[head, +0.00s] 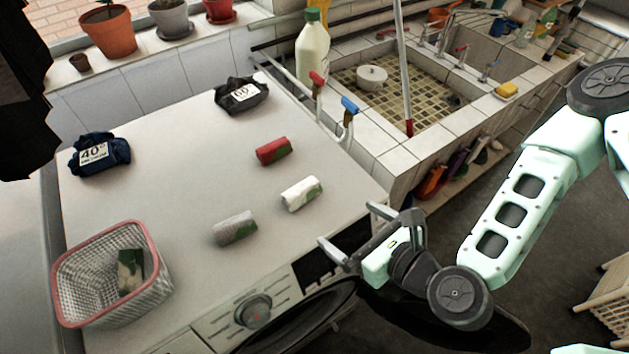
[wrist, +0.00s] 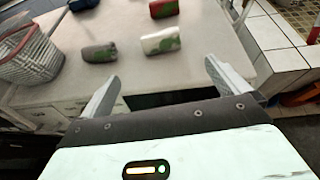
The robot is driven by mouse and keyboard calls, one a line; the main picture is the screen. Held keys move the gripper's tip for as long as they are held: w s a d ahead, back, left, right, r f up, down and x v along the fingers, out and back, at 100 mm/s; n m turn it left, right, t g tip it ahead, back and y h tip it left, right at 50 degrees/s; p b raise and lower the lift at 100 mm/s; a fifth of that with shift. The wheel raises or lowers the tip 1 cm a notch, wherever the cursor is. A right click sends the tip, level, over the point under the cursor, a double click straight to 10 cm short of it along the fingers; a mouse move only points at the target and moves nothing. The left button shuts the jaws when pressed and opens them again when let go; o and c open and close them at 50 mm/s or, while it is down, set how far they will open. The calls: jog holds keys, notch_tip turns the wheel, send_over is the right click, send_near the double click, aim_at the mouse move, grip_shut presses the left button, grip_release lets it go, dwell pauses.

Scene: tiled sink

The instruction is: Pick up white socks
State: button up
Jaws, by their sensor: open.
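The white socks (head: 301,194) are a rolled white bundle with a green patch. They lie on top of the white washing machine (head: 190,165), near its front right edge, between a red roll and a grey roll. In the wrist view the white socks (wrist: 162,41) lie beyond the fingers, between their lines. My gripper (head: 365,228) is open and empty. It is just off the machine's front right corner, apart from the socks. Both fingers of my gripper (wrist: 160,85) show in the wrist view.
A red roll (head: 273,150) and a grey roll (head: 235,228) lie near the white socks. A wire basket (head: 66,279) with a pink rim holds a green-and-white item. Dark bundles labelled 40° (head: 99,153) and 60° (head: 241,95) lie farther back. The tiled sink (head: 375,140) is at right.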

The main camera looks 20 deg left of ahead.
aim_at(307, 194)
jog(key=b+x, duration=0.3)
jog(key=b, duration=0.3)
jog(key=b+x, duration=0.3)
jog(key=b, duration=0.3)
jog(key=shift+w+f, duration=0.2)
jog(key=shift+f, duration=0.2)
jog(key=b, duration=0.3)
jog(key=shift+w+a+f, duration=0.1)
jog(key=shift+a+f, duration=0.05)
jog(key=shift+a, duration=0.1)
jog(key=shift+a+b, duration=0.25)
jog(key=shift+b, duration=1)
jog(key=x, duration=0.1)
jog(key=p+x, duration=0.1)
jog(key=x, duration=0.1)
jog(key=shift+w+a+r+p, duration=0.1)
jog(key=shift+a+r+p, duration=0.05)
jog(key=shift+r+p, duration=0.15)
jog(key=shift+p+x, duration=1.2)
jog(key=shift+x, duration=2.1)
jog(key=shift+w, duration=0.1)
jog(key=c, duration=1)
